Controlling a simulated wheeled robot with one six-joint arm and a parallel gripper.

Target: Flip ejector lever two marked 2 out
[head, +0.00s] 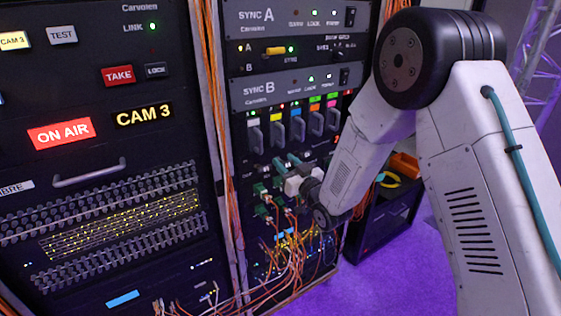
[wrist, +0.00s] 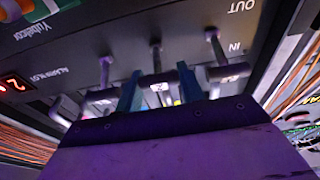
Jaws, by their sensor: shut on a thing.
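The wrist view shows three T-shaped levers on a dark panel: a left lever (wrist: 105,72), a middle lever (wrist: 155,60) and a right lever (wrist: 213,46). My gripper (wrist: 158,93) has one teal finger on each side of the middle lever and is shut on its crossbar. I cannot read a number on any lever, so I cannot tell which is lever two. The words OUT and IN are printed at the right of the panel. In the head view my gripper (head: 287,164) is against the lower part of the right rack, and my wrist partly hides the levers.
A red display (wrist: 14,84) shows 2 on the panel's left. Orange cables (head: 290,250) hang below my gripper, and more cables (wrist: 293,75) run at the wrist view's right. Grey handles (head: 297,128) stand above my gripper. Purple floor (head: 390,275) lies open at the right.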

